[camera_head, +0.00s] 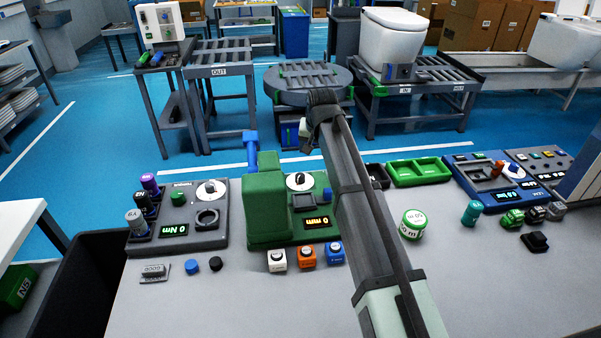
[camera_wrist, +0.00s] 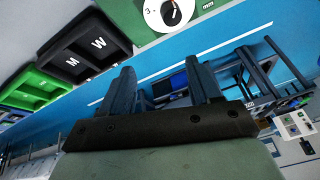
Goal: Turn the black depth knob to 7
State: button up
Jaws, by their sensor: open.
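The black depth knob (camera_head: 299,179) sits on a round white dial on the green station (camera_head: 318,193), whose display reads in mm. In the wrist view the knob (camera_wrist: 171,13) shows at the top edge, on its white dial with a 3 and mm marked on the green panel. The dial is partly cut off, so its full setting cannot be read. My gripper (camera_wrist: 163,82) is open, with two dark fingers apart and nothing between them. It is apart from the knob. In the head view my arm reaches up beside the station and its fingers are hard to make out.
A grey torque station (camera_head: 180,215) with its own white dial stands to the left. White, orange and blue blocks (camera_head: 307,254) sit in front of the green station.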

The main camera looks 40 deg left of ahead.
aim_at(300, 175)
jog(key=a+f+n, duration=0.1)
jog(key=f, duration=0.3)
jog(key=a+f+n, duration=0.2)
jog(key=f, duration=0.2)
jog(key=a+f+n, duration=0.2)
jog(key=f, duration=0.3)
jog(key=shift+w+g+y, duration=0.15)
jog(key=shift+g+y, duration=0.25)
jog(key=c, duration=1)
